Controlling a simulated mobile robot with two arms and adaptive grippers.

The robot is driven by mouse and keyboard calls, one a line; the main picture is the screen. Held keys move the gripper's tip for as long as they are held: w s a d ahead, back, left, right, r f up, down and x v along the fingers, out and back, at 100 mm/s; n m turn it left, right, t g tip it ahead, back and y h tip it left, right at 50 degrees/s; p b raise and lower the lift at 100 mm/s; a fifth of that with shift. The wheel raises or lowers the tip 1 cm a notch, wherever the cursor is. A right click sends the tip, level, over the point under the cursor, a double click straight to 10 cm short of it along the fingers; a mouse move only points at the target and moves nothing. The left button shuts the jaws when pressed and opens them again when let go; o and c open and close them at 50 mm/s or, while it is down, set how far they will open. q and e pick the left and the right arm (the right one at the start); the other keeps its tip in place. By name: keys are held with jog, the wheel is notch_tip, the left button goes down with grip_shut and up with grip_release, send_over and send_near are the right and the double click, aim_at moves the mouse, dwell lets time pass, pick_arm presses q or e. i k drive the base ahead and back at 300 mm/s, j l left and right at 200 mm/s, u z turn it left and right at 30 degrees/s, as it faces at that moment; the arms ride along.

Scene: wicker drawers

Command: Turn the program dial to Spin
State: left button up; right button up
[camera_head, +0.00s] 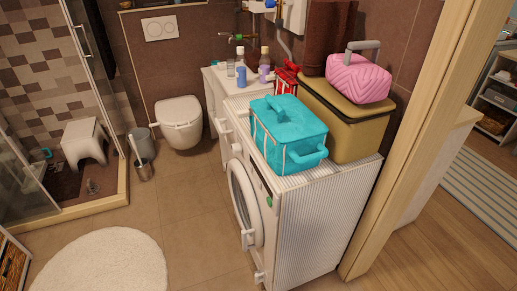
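A white washing machine (312,232) stands right of centre, with its front turned to the left. Its round door (241,205) looks shut. A narrow dark control panel (258,178) runs along the upper front edge and is seen very obliquely. A small green part (269,201) shows at its near end. I cannot make out the program dial or its markings at this angle. Neither of my grippers is in view.
A turquoise bag (290,135), a tan box (350,115) and a pink case (358,78) are stacked on and behind the machine. A wooden door frame (425,140) stands close on the right. The tiled floor (195,215) before the machine is clear, with a round white rug (100,265).

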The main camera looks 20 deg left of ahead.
aim_at(236, 148)
jog(key=i+j+z, duration=0.15)
jog(key=j+z, duration=0.3)
jog(key=i+j+z, duration=0.1)
jog(key=j+z, duration=0.8)
